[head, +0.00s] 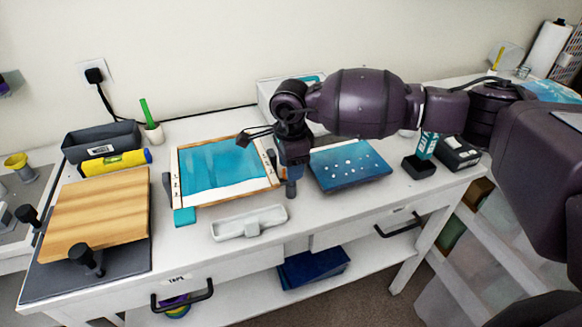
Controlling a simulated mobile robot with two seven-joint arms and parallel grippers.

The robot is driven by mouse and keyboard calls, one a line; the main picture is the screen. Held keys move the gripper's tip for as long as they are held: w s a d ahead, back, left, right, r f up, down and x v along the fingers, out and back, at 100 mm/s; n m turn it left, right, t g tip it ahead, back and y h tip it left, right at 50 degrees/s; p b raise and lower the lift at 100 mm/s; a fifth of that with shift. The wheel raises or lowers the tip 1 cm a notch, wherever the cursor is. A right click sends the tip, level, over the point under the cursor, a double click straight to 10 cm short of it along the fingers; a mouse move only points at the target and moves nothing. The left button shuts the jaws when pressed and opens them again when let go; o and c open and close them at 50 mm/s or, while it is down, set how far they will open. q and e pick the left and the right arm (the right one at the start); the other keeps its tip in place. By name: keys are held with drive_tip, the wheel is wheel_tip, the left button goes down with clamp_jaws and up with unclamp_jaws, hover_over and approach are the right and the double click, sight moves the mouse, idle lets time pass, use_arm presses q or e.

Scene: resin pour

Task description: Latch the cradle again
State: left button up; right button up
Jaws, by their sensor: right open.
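The cradle (167,184) shows as grey uprights beside a wood-framed panel (230,200) with a glossy teal surface, tilted slightly on the white table. A black-and-grey knobbed part (291,188) stands at its right side, just below my right wrist; I cannot tell whether this is the latch. My right gripper (243,138) comes in from the right and hangs over the panel's top right edge. Its thin dark fingers are apart with nothing between them. My wrist hides part of the cradle's right side. Whether the latch is closed cannot be seen. My left gripper is not in view.
A wooden board (98,207) with black knobs lies at the left. A white tray (249,222) sits in front of the panel. A blue dotted panel (348,165) lies to the right. A yellow level (116,162) and grey bin (101,141) stand behind left. Table is clear near the front right.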

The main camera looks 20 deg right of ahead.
wheel_tip(320, 180, up, 10)
idle(0.4)
drive_tip(key=shift+f, duration=0.15)
